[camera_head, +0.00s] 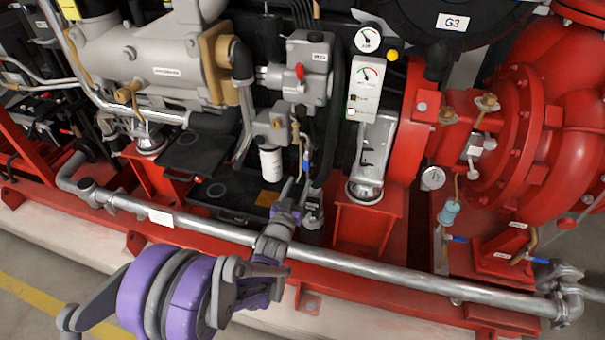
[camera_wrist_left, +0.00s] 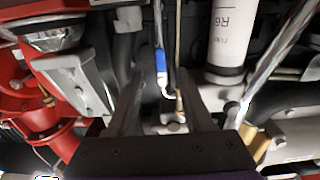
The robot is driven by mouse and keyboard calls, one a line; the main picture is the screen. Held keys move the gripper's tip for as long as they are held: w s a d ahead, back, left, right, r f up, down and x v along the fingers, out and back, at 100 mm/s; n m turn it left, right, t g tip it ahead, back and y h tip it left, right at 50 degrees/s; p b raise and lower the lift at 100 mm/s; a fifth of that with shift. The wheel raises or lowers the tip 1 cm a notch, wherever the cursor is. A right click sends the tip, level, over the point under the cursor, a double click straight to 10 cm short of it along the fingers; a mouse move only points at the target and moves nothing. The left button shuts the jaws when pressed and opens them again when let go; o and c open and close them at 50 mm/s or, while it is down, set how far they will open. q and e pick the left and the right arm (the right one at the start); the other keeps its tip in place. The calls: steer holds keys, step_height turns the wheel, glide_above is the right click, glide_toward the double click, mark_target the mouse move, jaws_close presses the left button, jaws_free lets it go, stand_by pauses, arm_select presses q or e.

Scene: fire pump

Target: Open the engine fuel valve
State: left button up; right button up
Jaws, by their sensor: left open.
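A small valve lever with a blue grip (camera_head: 306,166) hangs on a thin pipe below the grey engine block; I cannot read a label naming it the fuel valve. The blue lever (camera_wrist_left: 162,80) also shows in the left wrist view, pointing along its pipe, with a brass fitting (camera_wrist_left: 179,103) beside it. My left gripper (camera_head: 296,187) reaches in from the lower left over the silver pipe, close to the lever. In the wrist view its two dark fingers (camera_wrist_left: 160,98) are apart, with the lever's lower end between or just beyond them. Contact cannot be told. My right gripper is not in view.
A long silver pipe (camera_head: 400,277) runs along the red base frame in front. A white filter (camera_head: 271,163) stands left of the lever, and shows in the wrist view (camera_wrist_left: 227,38). A gauge panel (camera_head: 364,90) and red pump housing (camera_head: 540,120) are right.

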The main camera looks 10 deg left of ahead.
arm_select(q)
steer(key=s, duration=0.3)
steer(key=shift+s, duration=0.4)
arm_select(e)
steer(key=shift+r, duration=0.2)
arm_select(q)
steer(key=s+f+g, duration=0.3)
steer(key=s+g, duration=1)
steer(key=s, duration=2)
step_height(320, 180, up, 26)
steer(key=p, duration=2.2)
steer(key=shift+s+a+f+y+p, duration=0.15)
steer(key=shift+a+y+p, duration=0.15)
steer(key=shift+a, duration=0.15)
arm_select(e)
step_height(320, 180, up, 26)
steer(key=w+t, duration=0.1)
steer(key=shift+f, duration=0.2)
